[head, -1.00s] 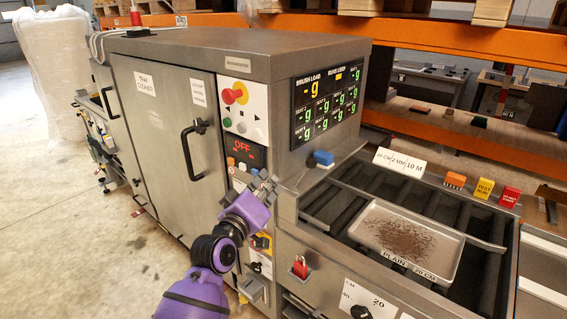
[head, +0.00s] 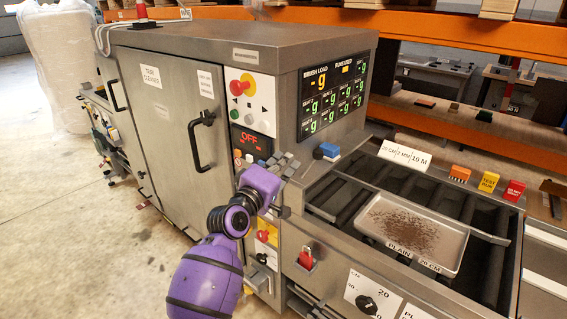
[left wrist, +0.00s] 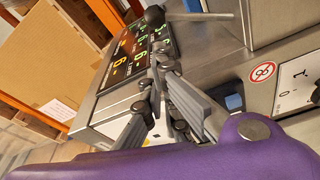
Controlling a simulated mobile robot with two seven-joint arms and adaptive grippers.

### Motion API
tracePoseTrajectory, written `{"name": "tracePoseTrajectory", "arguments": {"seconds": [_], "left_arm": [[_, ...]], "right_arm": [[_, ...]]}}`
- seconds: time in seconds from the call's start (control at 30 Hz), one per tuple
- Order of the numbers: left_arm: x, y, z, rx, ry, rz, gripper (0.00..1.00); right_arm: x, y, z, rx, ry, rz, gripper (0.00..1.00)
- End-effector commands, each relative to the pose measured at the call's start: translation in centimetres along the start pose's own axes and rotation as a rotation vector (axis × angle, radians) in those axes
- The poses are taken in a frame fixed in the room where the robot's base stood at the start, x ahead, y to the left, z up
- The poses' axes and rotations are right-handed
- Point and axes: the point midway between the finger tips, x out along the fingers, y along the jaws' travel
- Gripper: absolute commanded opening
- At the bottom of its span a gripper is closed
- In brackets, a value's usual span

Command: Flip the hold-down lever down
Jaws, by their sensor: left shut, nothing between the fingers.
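My left gripper (head: 284,166) is shut and empty, in front of the machine's front corner, between the red OFF display and the roller bed. In the left wrist view its grey fingers (left wrist: 160,85) are together, pointing at the dark readout panel. A blue block with a dark round part beside it (head: 327,150) stands on the ledge under the readout panel, a little right of the fingertips and apart from them in the picture. A black knob with a thin metal rod (left wrist: 155,15) shows past the fingers. I cannot tell which of these is the hold-down lever. My right gripper is out of view.
A tray of brown crumbs (head: 455,250) lies on the dark rollers (head: 350,195). The cabinet door handle (head: 196,143) sticks out to the left of my arm.

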Motion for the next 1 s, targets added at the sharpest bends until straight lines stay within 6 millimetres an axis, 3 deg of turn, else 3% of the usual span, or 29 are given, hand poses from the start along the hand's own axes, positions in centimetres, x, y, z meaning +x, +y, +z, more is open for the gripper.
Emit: {"name": "tracePoseTrajectory", "arguments": {"seconds": [0.2,0.4,1.0], "left_arm": [[4.1,0.0,0.0,0.001,-0.001,-0.001,0.00],[6.1,-0.1,0.0,0.002,0.000,-0.002,0.00],[6.5,-0.1,0.3,0.021,-0.001,0.003,0.00]], "right_arm": [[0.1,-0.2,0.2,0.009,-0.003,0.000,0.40],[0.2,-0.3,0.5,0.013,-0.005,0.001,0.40],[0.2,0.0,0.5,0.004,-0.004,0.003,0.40]]}}
